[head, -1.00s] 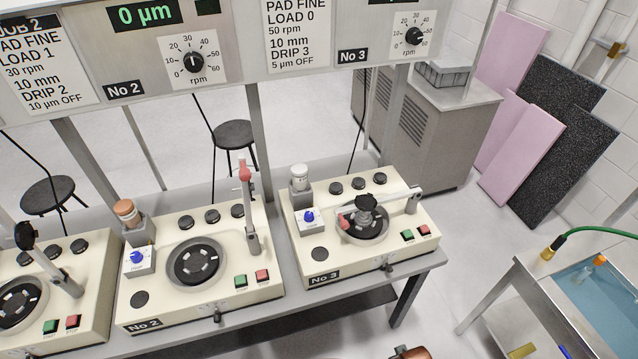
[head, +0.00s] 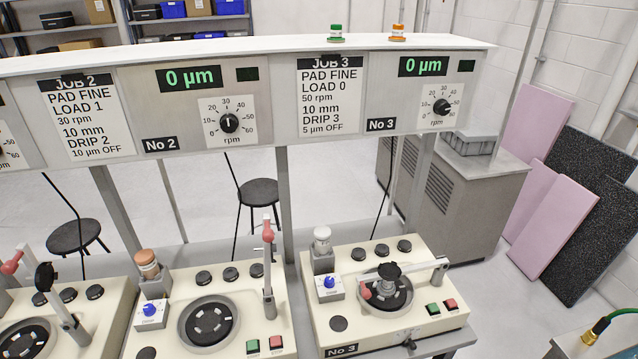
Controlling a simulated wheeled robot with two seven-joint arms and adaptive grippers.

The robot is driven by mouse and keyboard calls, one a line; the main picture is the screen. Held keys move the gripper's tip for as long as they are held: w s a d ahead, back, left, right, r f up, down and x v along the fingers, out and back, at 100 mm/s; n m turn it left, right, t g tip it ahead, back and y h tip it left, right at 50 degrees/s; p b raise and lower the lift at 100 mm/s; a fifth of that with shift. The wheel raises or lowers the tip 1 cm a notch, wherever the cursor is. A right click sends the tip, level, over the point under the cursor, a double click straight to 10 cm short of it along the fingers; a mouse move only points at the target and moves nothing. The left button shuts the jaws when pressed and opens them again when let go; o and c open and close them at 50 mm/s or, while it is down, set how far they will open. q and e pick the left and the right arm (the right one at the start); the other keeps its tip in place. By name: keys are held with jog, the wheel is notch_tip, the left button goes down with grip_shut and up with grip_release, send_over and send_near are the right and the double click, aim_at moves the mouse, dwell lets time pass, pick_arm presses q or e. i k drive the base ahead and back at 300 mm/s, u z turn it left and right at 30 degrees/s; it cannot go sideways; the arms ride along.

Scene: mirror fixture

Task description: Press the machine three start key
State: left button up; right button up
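Machine three (head: 360,325) is the cream machine right of centre, with a black "No 3" label on its front. Its green start key (head: 432,309) sits at the front right of its top, beside a red key (head: 450,304). Its arm (head: 425,270) lies lowered over the round plate, with a dark-topped piece (head: 389,272) at its end. Above, the No 3 panel (head: 390,95) shows a green "0 µm" display (head: 423,66) and an rpm dial (head: 441,107) pointing near 50. Neither of my grippers is in view.
Machine two (head: 205,345), with its arm raised upright, stands to the left. A green-topped lamp (head: 336,33) and an orange-topped lamp (head: 398,33) stand on the overhead panel. A grey cabinet (head: 470,200) stands behind at the right. Pink and black slabs lean against the wall.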

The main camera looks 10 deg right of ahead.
aim_at(433, 307)
jog(key=z, duration=1.3)
